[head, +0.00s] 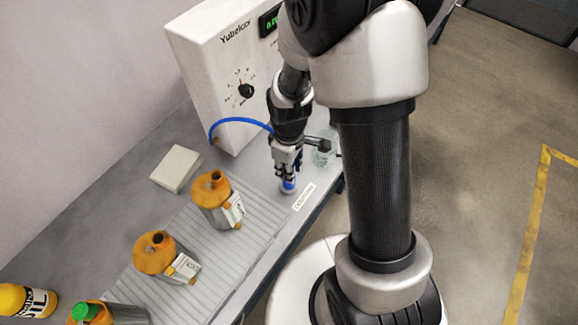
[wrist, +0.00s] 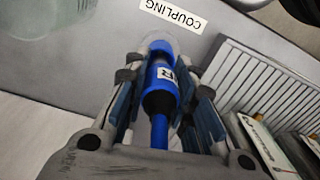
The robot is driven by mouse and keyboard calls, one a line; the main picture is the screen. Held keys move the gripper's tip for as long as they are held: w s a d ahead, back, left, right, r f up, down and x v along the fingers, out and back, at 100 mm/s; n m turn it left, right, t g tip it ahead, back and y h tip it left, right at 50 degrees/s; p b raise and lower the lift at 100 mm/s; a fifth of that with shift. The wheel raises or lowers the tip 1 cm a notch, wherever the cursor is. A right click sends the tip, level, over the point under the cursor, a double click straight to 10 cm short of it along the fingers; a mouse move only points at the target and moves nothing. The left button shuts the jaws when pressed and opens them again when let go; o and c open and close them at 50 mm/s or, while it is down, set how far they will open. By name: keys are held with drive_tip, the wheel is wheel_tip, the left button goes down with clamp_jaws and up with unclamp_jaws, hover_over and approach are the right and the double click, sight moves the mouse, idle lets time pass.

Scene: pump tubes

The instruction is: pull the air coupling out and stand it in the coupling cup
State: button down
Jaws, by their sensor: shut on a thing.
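The air coupling (wrist: 160,88) is a blue and black cylinder with a white label. Its blue hose (wrist: 159,132) runs back toward the wrist. My gripper (wrist: 165,78) is shut on the coupling, with fingers on both sides. In the head view, the blue end of the coupling shows below my gripper (head: 287,170), close above the bench. A pale, clear round rim, seemingly the coupling cup (wrist: 190,45), surrounds the blue tip in the wrist view, beside the COUPLING label (wrist: 173,15). I cannot tell whether the tip touches the cup's bottom.
A white machine (head: 215,80) with a dial and display stands behind; the blue hose (head: 237,121) arches from it. Orange-topped canisters (head: 217,208) stand on a ribbed mat (head: 215,262). A pale block (head: 177,168) lies at left.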

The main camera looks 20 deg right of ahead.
drive_tip(key=shift+f+b, duration=0.8)
drive_tip(key=shift+f, duration=0.3)
drive_tip(key=c, duration=1.3)
unclamp_jaws()
wheel_tip(320, 180, up, 12)
drive_tip(key=shift+r, duration=0.15)
drive_tip(key=s+r+m+t, duration=0.1)
drive_tip(key=s+r+m, duration=0.2)
drive_tip(key=s+r, duration=0.2)
drive_tip(key=s+r+m+t, duration=0.2)
drive_tip(key=s+r+m, duration=0.1)
drive_tip(key=s+r, duration=0.1)
drive_tip(key=s+r+m+t, duration=0.1)
drive_tip(key=s+r+m, duration=0.2)
drive_tip(key=s+r, duration=0.2)
drive_tip(key=shift+s+r+t, duration=0.3)
drive_tip(key=shift+s, duration=0.25)
